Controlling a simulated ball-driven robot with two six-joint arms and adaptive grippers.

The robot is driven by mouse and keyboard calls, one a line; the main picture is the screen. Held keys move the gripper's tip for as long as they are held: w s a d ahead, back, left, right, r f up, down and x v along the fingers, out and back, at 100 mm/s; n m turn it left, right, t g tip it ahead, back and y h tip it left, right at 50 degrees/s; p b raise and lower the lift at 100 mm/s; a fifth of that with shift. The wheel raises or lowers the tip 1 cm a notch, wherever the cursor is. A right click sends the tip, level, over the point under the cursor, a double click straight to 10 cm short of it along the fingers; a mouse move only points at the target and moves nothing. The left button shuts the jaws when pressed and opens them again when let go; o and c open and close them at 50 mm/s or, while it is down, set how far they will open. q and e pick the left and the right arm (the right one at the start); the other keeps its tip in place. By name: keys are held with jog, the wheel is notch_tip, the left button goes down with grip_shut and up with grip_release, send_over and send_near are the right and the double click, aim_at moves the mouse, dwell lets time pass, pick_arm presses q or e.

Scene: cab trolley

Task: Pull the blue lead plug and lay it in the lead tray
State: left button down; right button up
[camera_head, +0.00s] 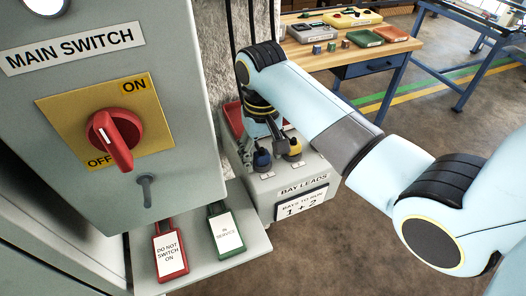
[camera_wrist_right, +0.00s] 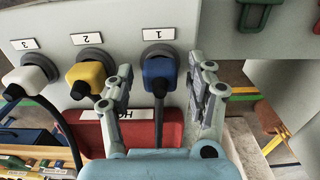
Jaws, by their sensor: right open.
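The blue lead plug (camera_head: 262,161) sits in a socket on the grey bay leads box (camera_head: 262,190). In the right wrist view the blue plug (camera_wrist_right: 159,72) is under label 1, with a dark lead hanging from it. My right gripper (camera_wrist_right: 166,78) is open, its fingers to either side of the blue plug with gaps visible. In the head view my right gripper (camera_head: 270,143) is above the box, partly hidden by its own wrist. A red tray (camera_head: 233,117) shows behind it; its red surface (camera_wrist_right: 172,132) with partly hidden lettering also shows in the wrist view. My left gripper is out of view.
The yellow plug (camera_wrist_right: 87,76) is close beside one finger; the white plug (camera_wrist_right: 28,80) is farther left. The switch cabinet (camera_head: 180,185) stands left of the arm. Red (camera_head: 170,252) and green (camera_head: 226,232) tags lie on a shelf. A wooden bench (camera_head: 310,62) stands behind.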

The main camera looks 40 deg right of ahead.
aim_at(262, 153)
jog(key=shift+c, duration=0.4)
grip_shut()
jog(key=shift+r, duration=3)
